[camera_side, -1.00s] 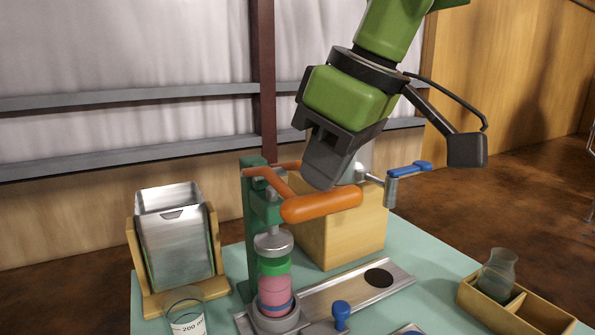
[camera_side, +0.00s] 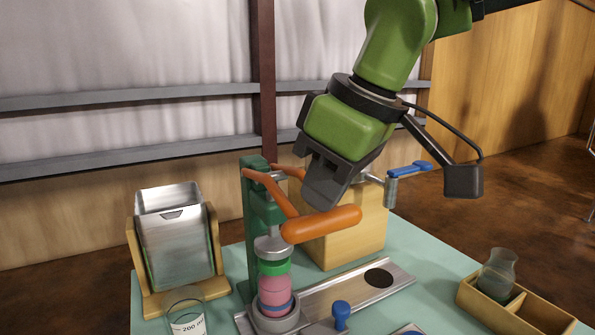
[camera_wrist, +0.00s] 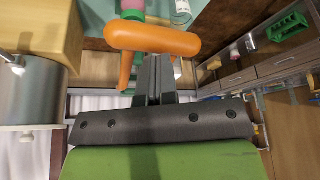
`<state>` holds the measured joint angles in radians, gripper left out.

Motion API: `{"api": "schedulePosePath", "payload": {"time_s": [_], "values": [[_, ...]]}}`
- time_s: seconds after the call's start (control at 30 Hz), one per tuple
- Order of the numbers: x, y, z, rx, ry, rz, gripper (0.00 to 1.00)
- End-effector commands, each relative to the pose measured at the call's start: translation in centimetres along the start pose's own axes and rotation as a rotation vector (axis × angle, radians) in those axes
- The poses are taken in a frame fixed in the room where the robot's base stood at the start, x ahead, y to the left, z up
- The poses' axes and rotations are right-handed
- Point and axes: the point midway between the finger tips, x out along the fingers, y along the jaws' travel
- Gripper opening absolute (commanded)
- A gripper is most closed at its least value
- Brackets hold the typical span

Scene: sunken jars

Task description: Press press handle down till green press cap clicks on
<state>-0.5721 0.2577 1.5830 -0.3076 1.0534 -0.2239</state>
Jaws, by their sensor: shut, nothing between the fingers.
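The orange press handle (camera_side: 322,224) sticks out to the right from the green press column (camera_side: 255,210). My gripper (camera_side: 322,200) is shut and empty, with its fingertips at the top of the handle bar, seemingly touching it. In the wrist view the handle (camera_wrist: 152,39) lies across the tips of my shut gripper (camera_wrist: 153,62). The green press cap (camera_side: 274,267) sits on top of the pink jar (camera_side: 274,288), directly under the grey press head (camera_side: 273,246). Whether the cap is clicked on cannot be told.
A wooden block (camera_side: 345,235) stands behind the handle, with a blue-handled valve (camera_side: 408,168) above it at right. A metal bin (camera_side: 175,245) and a glass beaker (camera_side: 187,318) are at left. A wooden tray (camera_side: 540,316) with a flask (camera_side: 497,272) is at right.

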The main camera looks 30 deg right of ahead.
Motion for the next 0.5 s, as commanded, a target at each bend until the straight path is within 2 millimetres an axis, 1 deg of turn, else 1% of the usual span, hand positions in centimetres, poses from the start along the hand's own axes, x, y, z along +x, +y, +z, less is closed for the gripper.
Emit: {"api": "schedulePosePath", "payload": {"time_s": [0.37,0.5], "values": [[0.19,-0.02,0.12,0.001,-0.002,-0.001,0.0],[0.55,-0.03,0.27,0.001,-0.002,-0.001,0.0]]}}
